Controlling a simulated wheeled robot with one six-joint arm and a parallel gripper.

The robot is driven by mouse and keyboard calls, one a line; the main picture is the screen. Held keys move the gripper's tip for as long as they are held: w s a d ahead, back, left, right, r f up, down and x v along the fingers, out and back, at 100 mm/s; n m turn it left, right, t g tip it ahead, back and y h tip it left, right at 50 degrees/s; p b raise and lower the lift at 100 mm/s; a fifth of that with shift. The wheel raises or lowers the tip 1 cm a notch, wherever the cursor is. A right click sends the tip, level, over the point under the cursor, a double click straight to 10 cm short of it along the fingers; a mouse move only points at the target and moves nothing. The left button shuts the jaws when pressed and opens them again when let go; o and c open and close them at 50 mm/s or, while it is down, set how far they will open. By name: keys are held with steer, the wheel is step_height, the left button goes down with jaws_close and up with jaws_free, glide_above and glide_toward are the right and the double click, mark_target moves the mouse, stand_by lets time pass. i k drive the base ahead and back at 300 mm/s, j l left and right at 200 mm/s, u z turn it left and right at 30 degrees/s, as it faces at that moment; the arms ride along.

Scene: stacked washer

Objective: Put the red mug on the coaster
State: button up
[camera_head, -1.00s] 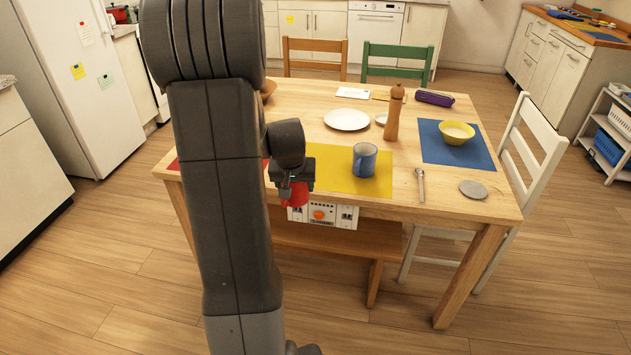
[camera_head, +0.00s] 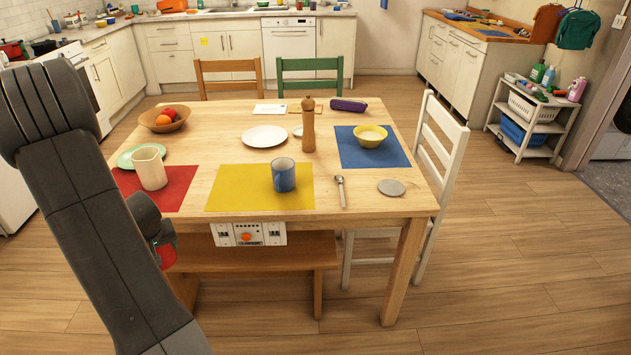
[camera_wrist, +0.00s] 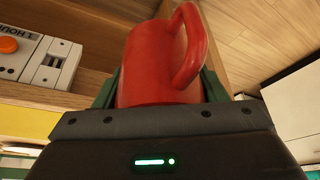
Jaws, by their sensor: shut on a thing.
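My gripper (camera_wrist: 165,95) is shut on the red mug (camera_wrist: 160,62), which fills the middle of the wrist view with its handle toward the right. In the head view the red mug (camera_head: 167,256) is mostly hidden behind my arm, left of the table's near edge and in front of it. The likely coaster is a round grey disc (camera_head: 391,187), lying bare on the table's near right corner. The mug is well to the left of it and apart from it.
The wooden table (camera_head: 335,198) holds a blue mug (camera_head: 284,176) on a yellow mat, a spoon (camera_head: 341,190), a pepper mill (camera_head: 308,126) and a yellow bowl (camera_head: 370,136) on a blue mat. A control panel (camera_head: 248,234) is on the near edge. Floor at right is clear.

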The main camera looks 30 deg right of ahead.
mark_target(390, 189)
steer(key=k+l, duration=0.1)
steer(key=l, duration=0.25)
steer(key=k+l, duration=0.1)
steer(key=l, duration=0.3)
steer(key=k+l, duration=0.1)
steer(key=l, duration=0.25)
steer(key=k+l, duration=0.1)
steer(key=l, duration=0.3)
